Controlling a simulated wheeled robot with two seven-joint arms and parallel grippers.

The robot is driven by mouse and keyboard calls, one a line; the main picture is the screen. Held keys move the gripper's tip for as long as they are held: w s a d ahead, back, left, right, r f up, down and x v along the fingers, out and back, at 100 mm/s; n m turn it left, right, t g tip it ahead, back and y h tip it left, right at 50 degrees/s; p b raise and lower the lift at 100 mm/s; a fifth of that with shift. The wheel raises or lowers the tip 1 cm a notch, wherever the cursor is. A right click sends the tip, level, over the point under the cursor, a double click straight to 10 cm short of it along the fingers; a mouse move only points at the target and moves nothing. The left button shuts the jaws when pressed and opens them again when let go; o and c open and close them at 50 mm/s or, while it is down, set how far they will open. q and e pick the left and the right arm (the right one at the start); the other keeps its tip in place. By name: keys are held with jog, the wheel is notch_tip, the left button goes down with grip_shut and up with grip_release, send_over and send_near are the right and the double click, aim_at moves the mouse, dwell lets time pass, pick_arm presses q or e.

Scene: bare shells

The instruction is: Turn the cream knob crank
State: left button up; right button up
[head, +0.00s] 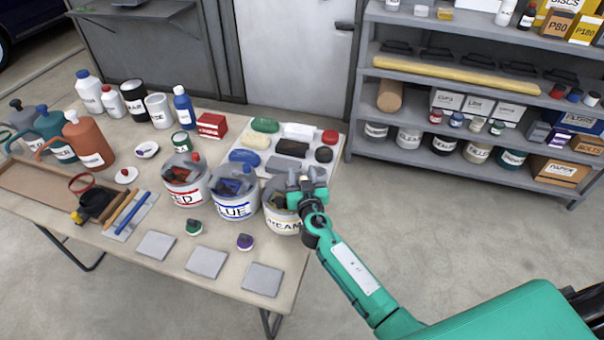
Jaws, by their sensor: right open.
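The cream bucket (280,219), with a "CREAM" label, stands at the table's right edge. My right gripper (300,184) is over its rim from the right side, jaws open. The gripper covers much of the bucket's top, so I cannot make out a knob crank there or tell whether the fingers touch anything. Beside it to the left stand the blue bucket (233,208) and the red bucket (186,196), each with coloured pieces in its top. My left gripper is not in view.
The table (120,252) holds grey square pads (206,262), small green (193,227) and purple (245,242) knob-like pieces, a tray of sanding blocks (290,148), and several bottles and jugs (92,145). Shelves (450,170) stand at back right. The floor at right is clear.

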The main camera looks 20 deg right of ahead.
grip_shut()
